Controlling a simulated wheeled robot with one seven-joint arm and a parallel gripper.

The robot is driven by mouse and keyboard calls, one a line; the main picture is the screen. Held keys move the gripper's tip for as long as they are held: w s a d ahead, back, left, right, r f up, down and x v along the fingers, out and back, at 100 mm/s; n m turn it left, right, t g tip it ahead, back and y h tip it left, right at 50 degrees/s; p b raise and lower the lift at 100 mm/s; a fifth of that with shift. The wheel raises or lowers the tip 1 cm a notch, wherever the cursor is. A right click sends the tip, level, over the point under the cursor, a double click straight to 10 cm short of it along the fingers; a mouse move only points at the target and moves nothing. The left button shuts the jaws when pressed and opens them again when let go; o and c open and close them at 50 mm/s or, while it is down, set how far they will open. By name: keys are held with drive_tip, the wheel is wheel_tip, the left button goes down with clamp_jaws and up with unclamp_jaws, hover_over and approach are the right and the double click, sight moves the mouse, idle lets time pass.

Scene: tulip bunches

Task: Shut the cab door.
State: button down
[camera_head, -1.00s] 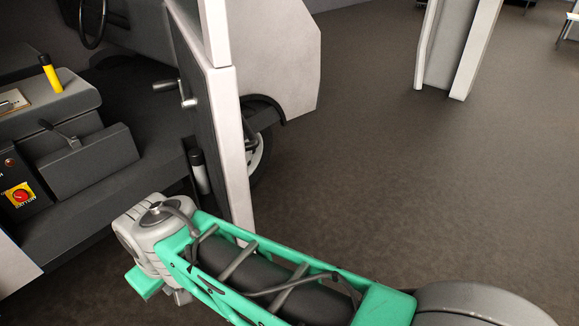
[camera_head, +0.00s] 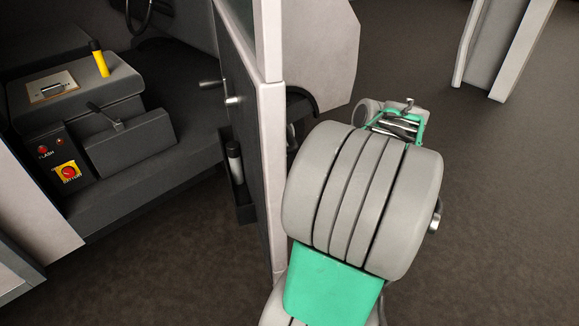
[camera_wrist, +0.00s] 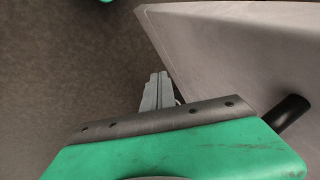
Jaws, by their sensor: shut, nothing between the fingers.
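The cab door (camera_head: 272,175) stands open in the head view, seen nearly edge-on, with its dark inner side and lever to the left and its pale edge facing me. My arm is on the right, outer side of the door. In the wrist view, my gripper (camera_wrist: 158,92) is shut and empty. Its fingertips are close to a pale panel (camera_wrist: 235,50), apparently the door's outer face, with a black handle (camera_wrist: 288,112) at the right. I cannot tell whether they touch it. The head view does not clearly show the fingers.
The cab's doorway is left of the door, with a grey console (camera_head: 130,145), a yellow-handled lever (camera_head: 100,60) and a red-and-yellow switch (camera_head: 68,173). A pale post (camera_head: 515,50) stands at the back right. Dark floor is open at the right.

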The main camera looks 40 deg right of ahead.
wheel_tip(320, 180, up, 10)
drive_tip(key=d+n+t+y, duration=0.1)
drive_tip(key=n+t+y, duration=0.1)
drive_tip(key=n, duration=0.3)
drive_tip(key=w+a+f+b, duration=0.2)
drive_tip(key=w+a+f, duration=0.4)
drive_tip(key=w+f, duration=0.1)
drive_tip(key=shift+a+f, duration=0.15)
drive_tip(key=shift+f, duration=0.25)
drive_tip(key=shift+a, duration=0.1)
